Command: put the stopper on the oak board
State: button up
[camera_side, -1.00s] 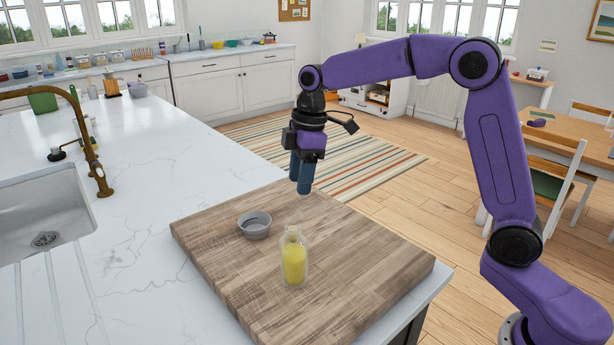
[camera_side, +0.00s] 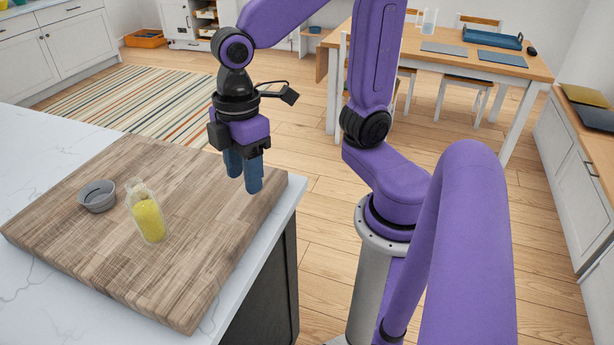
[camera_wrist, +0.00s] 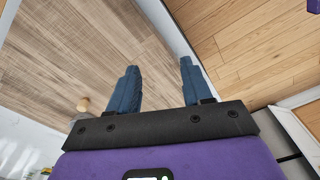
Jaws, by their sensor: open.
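The oak board (camera_side: 187,262) is a thick wood-grained board on the pale worktop. A clear bottle with yellow contents (camera_side: 150,219) stands upright on it. Its neck is pale in the side view, and no stopper can be made out there. In the wrist view, a small round tan piece (camera_wrist: 83,104) shows beside my gripper housing. It looks like a cork stopper, but I cannot tell whether it sits in the bottle's neck. My gripper (camera_side: 243,182) is open and empty, pointing down above the board's right part, apart from the bottle. It also shows in the wrist view (camera_wrist: 159,70).
A small grey dish (camera_side: 97,196) with a bar across it sits left of the bottle. The board's front and right surface is clear. The worktop (camera_side: 45,300) ends just past the board's right edge, with floor beyond. The dining table (camera_side: 470,50) stands well away.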

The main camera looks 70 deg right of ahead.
jog(key=s+d+f, duration=0.3)
jog(key=s+d, duration=0.2)
jog(key=s, duration=0.4)
jog(key=shift+s, duration=0.25)
